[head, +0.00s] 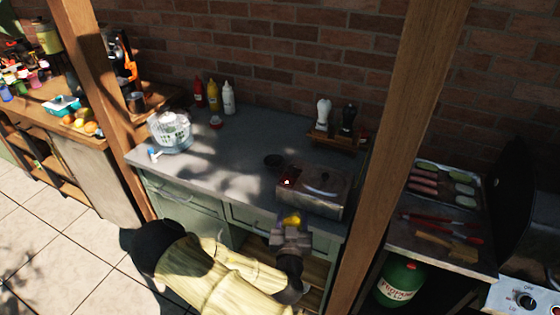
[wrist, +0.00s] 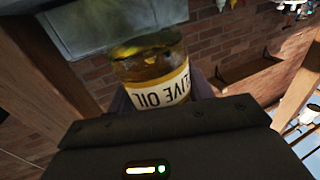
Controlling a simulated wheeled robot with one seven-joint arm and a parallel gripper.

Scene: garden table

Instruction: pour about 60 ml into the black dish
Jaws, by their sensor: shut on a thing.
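The small black dish (head: 272,161) sits on the grey counter, just left of and behind a metal box. My gripper (head: 291,232) is at the counter's front edge, in front of the metal box and apart from the dish. It is shut on a glass bottle of yellow olive oil (head: 292,219), of which only a small yellow part shows in the head view. In the wrist view the olive oil bottle (wrist: 157,75) fills the upper middle, its label reading upside down. Its lower part is hidden behind my gripper. The dish does not show in the wrist view.
The metal box (head: 318,192) stands between my gripper and the wall. A clear bowl with a basket (head: 170,131) is at the left. Sauce bottles (head: 213,96) and two shakers on a wooden rack (head: 338,140) stand behind. A wooden post (head: 400,120) rises at the right. The middle counter is clear.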

